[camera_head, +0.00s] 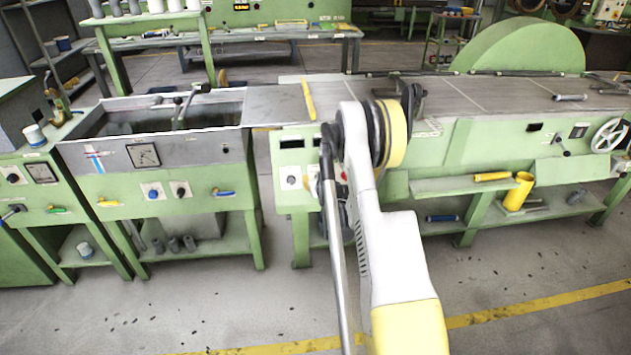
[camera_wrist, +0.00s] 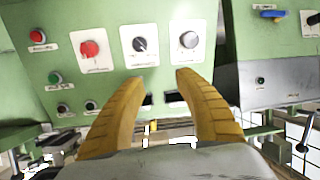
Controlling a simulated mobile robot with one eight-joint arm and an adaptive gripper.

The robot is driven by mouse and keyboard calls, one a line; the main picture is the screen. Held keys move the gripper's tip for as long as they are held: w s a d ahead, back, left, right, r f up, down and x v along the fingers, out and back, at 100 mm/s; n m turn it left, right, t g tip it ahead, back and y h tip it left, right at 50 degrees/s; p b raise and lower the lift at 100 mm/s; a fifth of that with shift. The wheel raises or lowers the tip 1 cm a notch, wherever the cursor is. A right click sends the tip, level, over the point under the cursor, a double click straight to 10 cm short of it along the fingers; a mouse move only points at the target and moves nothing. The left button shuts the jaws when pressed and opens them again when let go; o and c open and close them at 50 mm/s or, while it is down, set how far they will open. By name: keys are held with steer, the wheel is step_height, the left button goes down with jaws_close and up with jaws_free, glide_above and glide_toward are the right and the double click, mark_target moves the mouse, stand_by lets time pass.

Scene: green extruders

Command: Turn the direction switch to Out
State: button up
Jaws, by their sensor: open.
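A green control panel (camera_wrist: 70,75) fills the upper left of the wrist view. It carries a red knob (camera_wrist: 90,48), a black knob (camera_wrist: 139,44) and a grey knob (camera_wrist: 188,40), each on a white plate. The labels are too small to read, so I cannot tell which knob is the direction switch. My gripper (camera_wrist: 163,84) is open, its two yellow fingers apart and empty, below the black and grey knobs in the picture. In the head view the panel (camera_head: 283,158) is partly behind my arm, and my gripper is mostly hidden there.
Small red and green buttons (camera_wrist: 55,78) sit at the panel's left. Another machine with a blue handle (camera_wrist: 273,14) is at the right. In the head view, a water trough (camera_head: 150,150) stands left of the panel, and a long bench (camera_head: 480,95) stands right. Floor in front is clear.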

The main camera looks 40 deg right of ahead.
steer(key=s+d+f+h, duration=0.1)
steer(key=d+f, duration=0.2)
steer(key=f, duration=0.2)
steer(key=b+x, duration=0.4)
steer(key=x, duration=0.5)
steer(key=shift+w+d+f, duration=0.1)
steer(key=shift+d+f, duration=0.05)
steer(key=shift+f, duration=0.05)
steer(key=shift+w+d, duration=0.25)
steer(key=shift+w, duration=0.2)
jaws_close()
